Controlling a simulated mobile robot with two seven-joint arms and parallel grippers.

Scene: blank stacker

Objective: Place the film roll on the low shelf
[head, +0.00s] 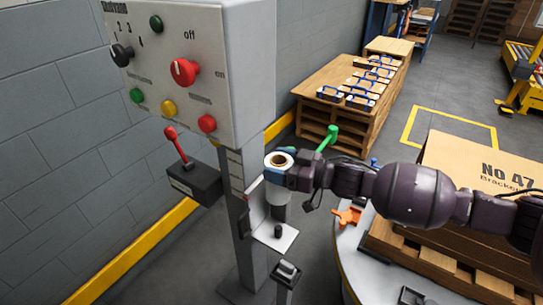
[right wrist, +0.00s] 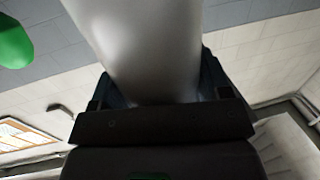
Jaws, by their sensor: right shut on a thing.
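The film roll (head: 279,159) is a pale cylinder with a brown ring at its top. My right gripper (head: 284,174) is shut around its side and holds it roughly upright in front of the grey post. In the right wrist view the roll (right wrist: 145,50) fills the space between the two fingers (right wrist: 150,98). A low white shelf plate (head: 288,239) with a short black peg sticks out from the post below the roll. The roll appears above the plate, apart from it. The gripper hides part of the roll. My left gripper is not in view.
A control box (head: 190,70) with a red knob and coloured buttons tops the post (head: 245,215). A red lever (head: 176,146) is at its left. A small stand (head: 287,272) is below the plate. A pallet and a carton (head: 475,165) stand at the right.

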